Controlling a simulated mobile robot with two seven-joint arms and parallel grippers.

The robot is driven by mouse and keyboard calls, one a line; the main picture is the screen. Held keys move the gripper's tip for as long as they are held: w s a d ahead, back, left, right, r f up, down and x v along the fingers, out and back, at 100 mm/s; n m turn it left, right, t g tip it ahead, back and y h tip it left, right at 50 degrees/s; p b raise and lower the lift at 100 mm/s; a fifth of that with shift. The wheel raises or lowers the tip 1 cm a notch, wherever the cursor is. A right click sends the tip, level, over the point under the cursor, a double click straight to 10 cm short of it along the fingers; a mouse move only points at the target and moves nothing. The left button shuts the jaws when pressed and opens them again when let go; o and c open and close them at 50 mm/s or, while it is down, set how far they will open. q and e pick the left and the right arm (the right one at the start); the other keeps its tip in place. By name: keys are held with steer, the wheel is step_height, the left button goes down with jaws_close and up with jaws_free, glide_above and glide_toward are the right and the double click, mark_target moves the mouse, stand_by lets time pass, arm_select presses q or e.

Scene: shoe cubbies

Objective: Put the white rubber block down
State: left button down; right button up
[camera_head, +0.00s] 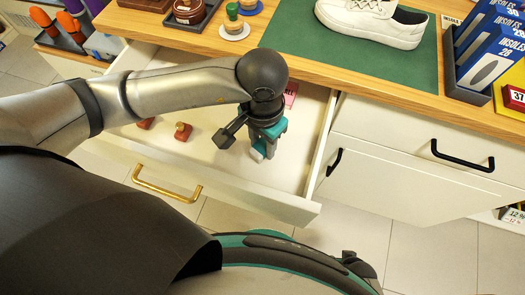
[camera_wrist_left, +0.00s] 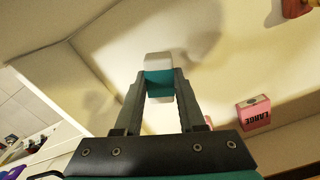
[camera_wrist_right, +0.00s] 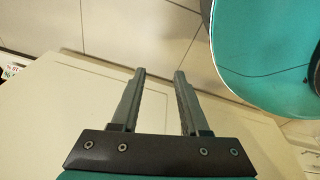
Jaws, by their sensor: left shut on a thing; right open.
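The white rubber block (camera_wrist_left: 158,60) has a teal band around its middle. It is between the fingers of my left gripper (camera_wrist_left: 160,88), which is shut on it. In the head view the block (camera_head: 258,152) shows at the fingertips of my left gripper (camera_head: 264,146), inside the open drawer (camera_head: 215,165). I cannot tell whether the block touches the drawer floor. My right gripper (camera_wrist_right: 158,75) is open and empty in the right wrist view, near a pale cabinet surface. It does not show clearly in the head view.
Two red blocks with brown knobs (camera_head: 182,131) lie left in the drawer. A pink box (camera_wrist_left: 254,112) stands near its back. Above is the wooden counter (camera_head: 300,70) with a green mat (camera_head: 290,42) and a white shoe (camera_head: 372,20). Bare drawer floor lies around the gripper.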

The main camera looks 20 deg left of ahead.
mark_target(263, 152)
arm_select(q)
step_height(263, 152, down, 3)
steer(key=shift+f+b, duration=0.2)
steer(key=shift+b, duration=0.3)
steer(key=shift+f, duration=0.35)
arm_select(e)
steer(key=shift+w+a+r, duration=0.6)
steer(key=shift+w+a, duration=0.15)
steer(key=shift+w, duration=0.2)
arm_select(q)
steer(key=shift+f+b, duration=0.15)
steer(key=shift+b, duration=0.15)
arm_select(e)
steer(key=shift+w+a+r, duration=0.15)
steer(key=shift+w, duration=0.1)
arm_select(q)
steer(key=c, duration=0.5)
jaws_free()
arm_select(e)
steer(key=shift+s, duration=0.1)
steer(key=shift+r, duration=0.1)
